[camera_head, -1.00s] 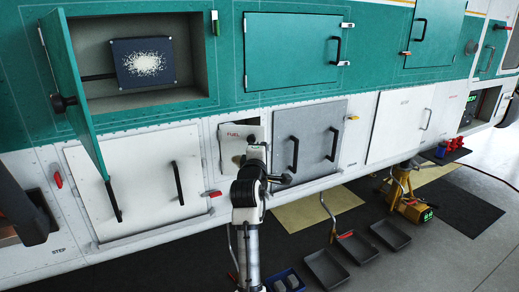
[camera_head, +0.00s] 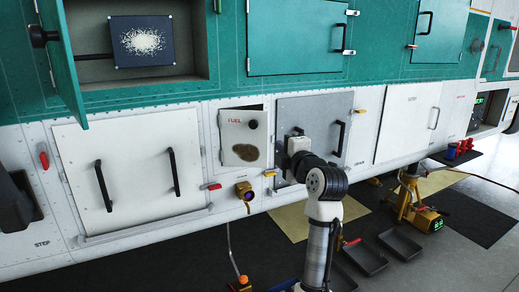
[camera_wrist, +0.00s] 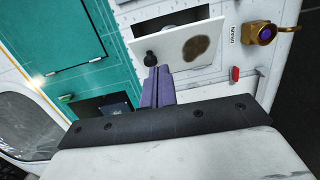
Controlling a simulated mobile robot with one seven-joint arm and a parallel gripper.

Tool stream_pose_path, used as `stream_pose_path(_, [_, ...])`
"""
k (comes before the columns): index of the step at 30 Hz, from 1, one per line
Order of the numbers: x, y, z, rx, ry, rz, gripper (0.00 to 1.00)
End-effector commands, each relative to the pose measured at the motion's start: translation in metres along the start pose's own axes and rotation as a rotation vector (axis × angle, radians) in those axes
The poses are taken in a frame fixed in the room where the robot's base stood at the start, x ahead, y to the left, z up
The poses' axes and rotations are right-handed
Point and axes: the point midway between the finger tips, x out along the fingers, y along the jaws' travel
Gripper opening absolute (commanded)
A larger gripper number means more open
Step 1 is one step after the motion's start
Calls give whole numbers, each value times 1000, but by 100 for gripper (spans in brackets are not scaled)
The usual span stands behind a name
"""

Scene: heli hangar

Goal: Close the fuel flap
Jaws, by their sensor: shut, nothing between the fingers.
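The fuel flap (camera_head: 236,138) is a white panel marked FUEL, with a black knob (camera_head: 253,124) and a brown stain. It stands ajar, with a dark gap along its top. In the wrist view the flap (camera_wrist: 185,45) stands out from its dark opening, and its knob (camera_wrist: 151,58) is just beyond my fingertips. My gripper (camera_wrist: 158,72) is shut and empty, its purple fingers pointing toward the flap's knob side. In the head view my wrist is right of the flap, in front of the grey door; the fingertips are hard to make out there.
The grey door (camera_head: 287,118) with two handles is right of the flap, partly behind my arm. A brass drain fitting (camera_head: 244,191) sits below the flap. A white door (camera_head: 133,190) is to the left. Trays (camera_head: 403,247) and a yellow jack (camera_head: 418,215) stand on the floor.

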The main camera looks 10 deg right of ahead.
Motion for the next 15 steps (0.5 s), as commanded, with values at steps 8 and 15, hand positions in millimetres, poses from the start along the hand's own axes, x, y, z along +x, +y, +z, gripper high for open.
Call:
stream_pose_path(8, [-30,9,-14,-48,277,50,0])
stream_pose_path(15, [-24,17,-21,-55,322,60,0])
